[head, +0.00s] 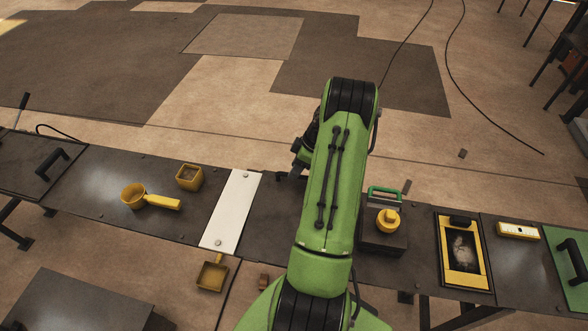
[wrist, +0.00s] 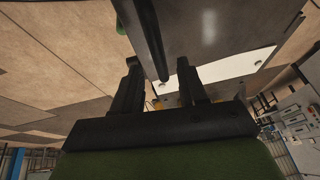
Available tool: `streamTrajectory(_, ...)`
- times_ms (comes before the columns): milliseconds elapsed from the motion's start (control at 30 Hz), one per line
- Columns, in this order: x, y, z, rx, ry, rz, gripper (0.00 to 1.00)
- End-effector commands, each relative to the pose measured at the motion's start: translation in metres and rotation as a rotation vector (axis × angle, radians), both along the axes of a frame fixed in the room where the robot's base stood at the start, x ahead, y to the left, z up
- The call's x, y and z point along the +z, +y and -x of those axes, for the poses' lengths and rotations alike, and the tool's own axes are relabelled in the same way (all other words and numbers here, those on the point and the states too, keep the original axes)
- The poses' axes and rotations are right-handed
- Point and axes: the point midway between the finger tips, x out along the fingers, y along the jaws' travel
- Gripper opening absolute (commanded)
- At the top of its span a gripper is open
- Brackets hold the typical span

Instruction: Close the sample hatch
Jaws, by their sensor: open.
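No part is labelled as the sample hatch, so I cannot tell for certain which one it is. A yellow-framed opening (head: 463,282) with a pale patch inside lies right of my arm in the head view. A dark panel with a black handle (head: 52,163) is at the far left, and a green panel (head: 562,248) with a dark handle (head: 574,260) is at the far right. My gripper (wrist: 160,84) is open, with nothing visible between its fingers. In the head view my green arm hides most of it. A dark bar (wrist: 153,40) shows just beyond the fingers in the wrist view.
A yellow ladle (head: 135,196), a yellow cup (head: 190,177) and a white strip (head: 231,210) lie left of my arm. A dark block (head: 384,238) with a yellow knob (head: 388,220) and a green handle (head: 384,191) stands right of it. Cables cross the floor behind.

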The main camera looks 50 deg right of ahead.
Motion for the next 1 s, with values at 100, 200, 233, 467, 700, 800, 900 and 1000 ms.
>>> streamTrajectory(100, -0.013, 0.004, -0.005, 0.002, 0.0, -0.001, 0.42)
streamTrajectory(200, -0.016, 0.004, -0.006, 0.001, -0.001, 0.0, 0.42)
streamTrajectory(233, -0.017, 0.004, -0.007, 0.0, -0.001, 0.001, 0.42)
streamTrajectory(467, -0.017, 0.004, -0.006, 0.0, -0.001, 0.001, 0.33)
streamTrajectory(700, -0.017, 0.004, -0.006, 0.0, -0.001, 0.001, 0.0)
streamTrajectory(800, -0.016, 0.004, -0.006, 0.0, -0.001, 0.001, 0.0)
streamTrajectory(900, -0.016, 0.004, -0.006, 0.0, -0.001, 0.001, 0.0)
streamTrajectory(1000, -0.017, 0.004, -0.006, 0.0, -0.001, 0.001, 0.0)
